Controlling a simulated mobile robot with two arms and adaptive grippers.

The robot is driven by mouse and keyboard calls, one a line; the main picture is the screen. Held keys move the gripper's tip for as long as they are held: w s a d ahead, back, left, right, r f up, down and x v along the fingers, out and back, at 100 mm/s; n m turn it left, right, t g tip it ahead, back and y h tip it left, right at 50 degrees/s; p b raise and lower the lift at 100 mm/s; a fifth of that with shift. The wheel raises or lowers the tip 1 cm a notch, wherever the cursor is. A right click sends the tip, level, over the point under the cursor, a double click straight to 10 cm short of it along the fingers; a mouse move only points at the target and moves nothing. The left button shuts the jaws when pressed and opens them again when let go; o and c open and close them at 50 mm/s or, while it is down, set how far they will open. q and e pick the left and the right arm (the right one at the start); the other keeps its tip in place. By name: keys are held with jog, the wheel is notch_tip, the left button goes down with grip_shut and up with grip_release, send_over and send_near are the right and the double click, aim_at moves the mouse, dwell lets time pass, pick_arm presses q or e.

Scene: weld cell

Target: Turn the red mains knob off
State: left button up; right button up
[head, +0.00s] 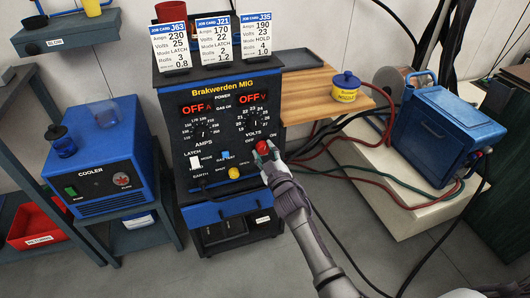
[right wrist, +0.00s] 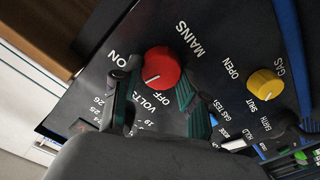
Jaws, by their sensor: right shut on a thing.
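The red mains knob (head: 262,147) is at the lower right of the dark front panel of the welder (head: 235,100). In the right wrist view the red knob (right wrist: 162,66) sits between my two fingertips. My right gripper (head: 267,158) is shut on it, one finger on each side. The knob's white mark points to the lower left in the wrist view, between the printed words ON and OFF. Both red displays (head: 197,108) on the welder read OFF. My left gripper is not in view.
A yellow gas knob (right wrist: 264,83) and the amps dial (head: 201,129) are on the same panel. Job cards (head: 213,45) stand on top. A blue cooler (head: 100,160) is on the left. A wooden shelf (head: 310,95), hoses and a blue unit (head: 435,130) are on the right.

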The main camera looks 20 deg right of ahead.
jog(key=shift+f+n, duration=0.1)
jog(key=shift+n, duration=0.9)
jog(key=n, duration=0.2)
jog(key=shift+a+n+b, duration=0.1)
jog(key=shift+n+b, duration=0.25)
jog(key=shift+n, duration=0.05)
jog(key=shift+f+n, duration=0.1)
jog(key=shift+n, duration=0.8)
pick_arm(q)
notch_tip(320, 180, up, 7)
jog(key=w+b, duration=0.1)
pick_arm(e)
jog(key=shift+n, duration=2.6)
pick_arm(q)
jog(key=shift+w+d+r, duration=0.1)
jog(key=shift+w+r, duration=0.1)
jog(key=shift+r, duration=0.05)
pick_arm(e)
jog(key=o, duration=1.1)
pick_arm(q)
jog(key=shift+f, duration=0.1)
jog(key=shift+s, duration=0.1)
